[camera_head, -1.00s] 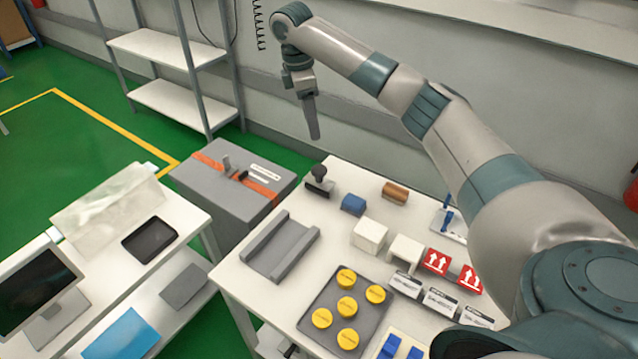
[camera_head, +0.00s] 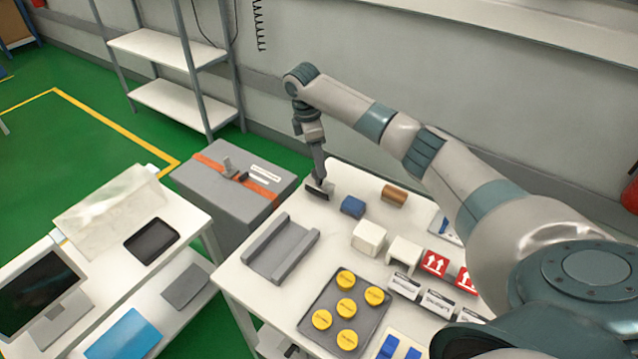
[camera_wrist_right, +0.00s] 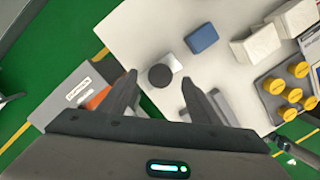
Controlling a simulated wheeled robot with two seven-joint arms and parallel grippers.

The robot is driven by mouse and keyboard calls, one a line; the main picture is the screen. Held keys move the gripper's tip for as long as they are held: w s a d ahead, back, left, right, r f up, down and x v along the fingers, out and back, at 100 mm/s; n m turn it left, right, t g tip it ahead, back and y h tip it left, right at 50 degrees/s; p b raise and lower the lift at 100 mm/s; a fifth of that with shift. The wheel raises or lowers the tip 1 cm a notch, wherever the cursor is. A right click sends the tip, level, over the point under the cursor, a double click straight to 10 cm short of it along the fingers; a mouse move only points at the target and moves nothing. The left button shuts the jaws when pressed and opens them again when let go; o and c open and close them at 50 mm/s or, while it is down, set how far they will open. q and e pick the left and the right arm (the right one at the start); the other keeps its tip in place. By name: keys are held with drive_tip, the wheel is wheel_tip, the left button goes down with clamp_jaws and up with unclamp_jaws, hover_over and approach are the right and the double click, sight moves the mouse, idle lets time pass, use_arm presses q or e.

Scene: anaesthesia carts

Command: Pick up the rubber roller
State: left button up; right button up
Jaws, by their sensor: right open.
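A small item with a round black knob on a flat base, which I take for the rubber roller (camera_head: 318,191), stands at the far left corner of the white table. In the right wrist view its knob (camera_wrist_right: 160,75) shows between the fingertips, with a pale base edge beside it. My right gripper (camera_head: 319,180) points down at it and hides much of the knob in the head view. In the right wrist view the right gripper (camera_wrist_right: 158,79) is open, one finger on each side of the knob. I cannot tell whether the fingers touch it. My left gripper is not in view.
Near it on the table (camera_head: 232,278) are a blue block (camera_head: 352,207), a brown rounded block (camera_head: 394,194), a white block (camera_head: 368,237) and a grey channel (camera_head: 281,248). A tray of yellow caps (camera_head: 322,300) lies in front. A grey box (camera_head: 222,205) stands left of the table.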

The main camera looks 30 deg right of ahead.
sight(319, 183)
drive_tip(key=shift+f, duration=0.2)
drive_tip(key=shift+f+p, duration=0.55)
wheel_tip(319, 183, down, 3)
drive_tip(key=shift+s+d+f+p, duration=0.1)
drive_tip(key=shift+p, duration=0.55)
drive_tip(key=shift+f, duration=0.45)
clamp_jaws()
